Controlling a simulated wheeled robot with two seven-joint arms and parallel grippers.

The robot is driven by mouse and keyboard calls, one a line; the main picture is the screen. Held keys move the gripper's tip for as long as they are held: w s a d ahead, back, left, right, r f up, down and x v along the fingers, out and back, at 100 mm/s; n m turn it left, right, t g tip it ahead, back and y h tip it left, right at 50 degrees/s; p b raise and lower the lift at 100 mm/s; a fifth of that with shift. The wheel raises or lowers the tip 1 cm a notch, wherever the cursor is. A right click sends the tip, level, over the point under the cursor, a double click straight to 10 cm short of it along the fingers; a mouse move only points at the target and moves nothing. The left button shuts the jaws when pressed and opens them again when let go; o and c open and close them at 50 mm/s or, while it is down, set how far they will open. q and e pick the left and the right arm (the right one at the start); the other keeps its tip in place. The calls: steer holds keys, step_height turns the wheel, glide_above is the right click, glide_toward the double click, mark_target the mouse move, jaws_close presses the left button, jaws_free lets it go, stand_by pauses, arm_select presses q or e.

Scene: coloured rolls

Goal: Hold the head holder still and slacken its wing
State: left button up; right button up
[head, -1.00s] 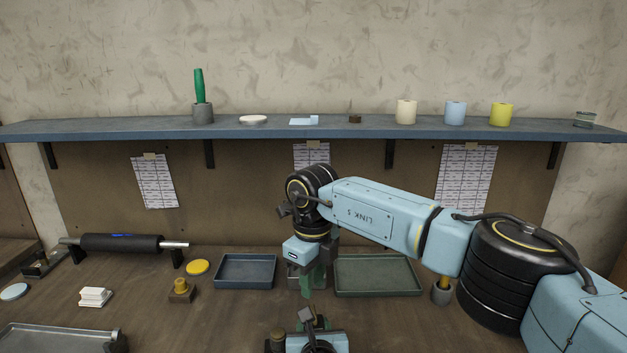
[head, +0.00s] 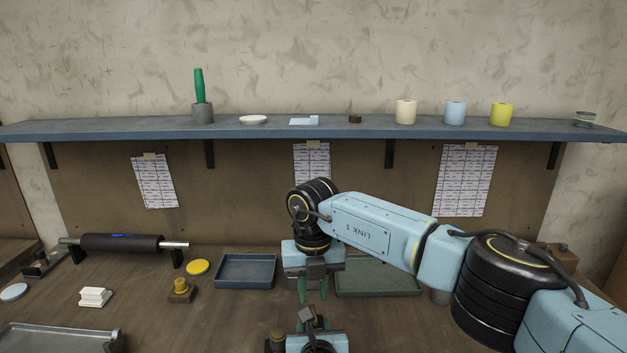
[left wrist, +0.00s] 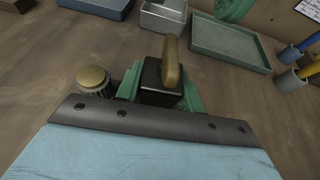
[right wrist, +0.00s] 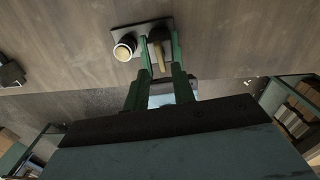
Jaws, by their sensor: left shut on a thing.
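The head holder (left wrist: 152,76) is a dark block with a brass-coloured wing (left wrist: 172,58) standing up from it, in the left wrist view. My left gripper (left wrist: 160,95) is shut on the block, one green finger on each side. In the head view the holder (head: 307,318) is at the bottom middle, partly hidden by my left gripper. My right gripper (head: 313,290) points down just beyond it, its green fingers apart and empty. In the right wrist view the wing (right wrist: 159,58) shows in the gap between the open fingers; contact cannot be told.
A round brass-capped knob (left wrist: 91,80) stands close beside the holder. A blue tray (head: 246,271) and a green tray (head: 376,281) lie behind. A black roller (head: 122,243) and a grey tray (head: 55,338) are at left.

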mark_target(313, 311)
steer(key=shift+f, duration=2.1)
jaws_close()
